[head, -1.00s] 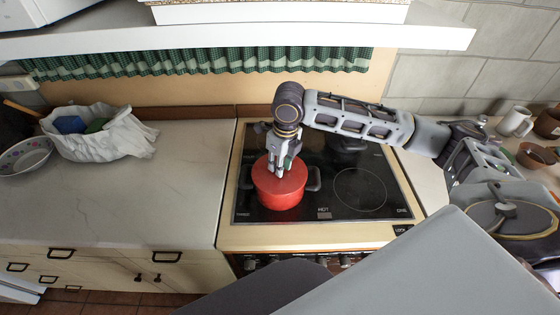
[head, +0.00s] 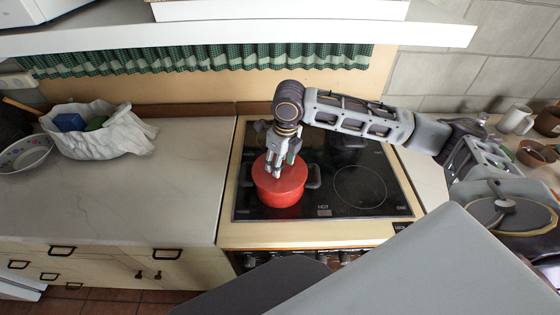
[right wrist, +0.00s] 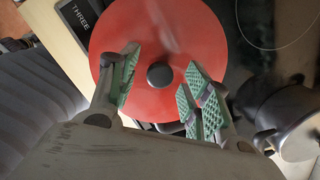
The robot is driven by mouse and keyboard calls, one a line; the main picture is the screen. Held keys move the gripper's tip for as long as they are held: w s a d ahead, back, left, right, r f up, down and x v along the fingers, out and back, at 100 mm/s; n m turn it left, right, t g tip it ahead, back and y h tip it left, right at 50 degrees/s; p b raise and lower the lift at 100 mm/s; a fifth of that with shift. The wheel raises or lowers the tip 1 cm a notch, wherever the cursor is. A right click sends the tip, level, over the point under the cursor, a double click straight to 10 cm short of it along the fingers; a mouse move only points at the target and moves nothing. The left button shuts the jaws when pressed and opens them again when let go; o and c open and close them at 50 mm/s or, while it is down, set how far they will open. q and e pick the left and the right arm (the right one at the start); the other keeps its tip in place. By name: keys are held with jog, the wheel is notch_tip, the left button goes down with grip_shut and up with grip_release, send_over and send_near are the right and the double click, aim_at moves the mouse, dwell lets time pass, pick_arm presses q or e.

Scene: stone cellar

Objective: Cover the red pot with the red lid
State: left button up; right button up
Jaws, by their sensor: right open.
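The red pot (head: 279,192) stands on the left part of the black cooktop, with a dark side handle showing at its right. The red lid (right wrist: 150,35) lies on top of the pot and appears to cover it. In the right wrist view its black knob (right wrist: 160,75) sits between my fingers. My right gripper (head: 278,168) points down just above the lid. In the right wrist view the gripper (right wrist: 160,88) is open, with a green-padded finger on each side of the knob, apart from it. My left gripper is not in view.
The cooktop (head: 385,205) has a free burner ring to the right of the pot. A dark pot (right wrist: 275,110) shows close by in the right wrist view. A white bag (head: 105,138) and a bowl (head: 25,155) lie on the left counter. A shelf (head: 240,38) overhangs the back.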

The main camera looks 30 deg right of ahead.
jog(key=shift+r, duration=0.15)
notch_tip(320, 180, up, 12)
jog(key=s, duration=0.1)
jog(key=shift+s+d+f, duration=0.15)
jog(key=shift+d+f, duration=0.05)
jog(key=shift+d, duration=0.05)
dwell(0.3)
jog(key=shift+s, duration=0.1)
dwell(0.8)
